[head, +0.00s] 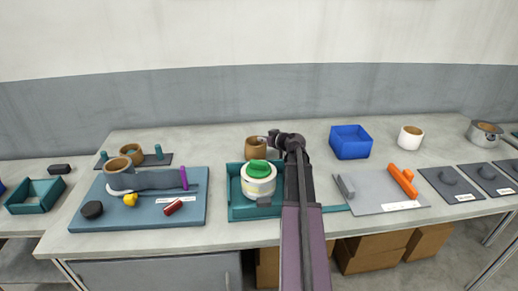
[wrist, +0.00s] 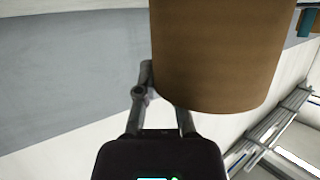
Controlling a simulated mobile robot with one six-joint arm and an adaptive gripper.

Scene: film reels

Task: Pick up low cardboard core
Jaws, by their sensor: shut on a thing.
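A low brown cardboard core (head: 254,149) is at my gripper (head: 272,140), just behind the teal tray. In the wrist view the core (wrist: 220,55) is large and fills the upper right. My gripper (wrist: 162,95) is shut on it, with one finger showing at its left side and the other partly hidden behind it. The core looks upright in the head view. I cannot tell whether its lower edge touches the table.
The teal tray (head: 236,211) holds a white roll (head: 258,187) with a green top (head: 258,167). A blue bin (head: 350,142) and a white roll (head: 410,139) stand at the right.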

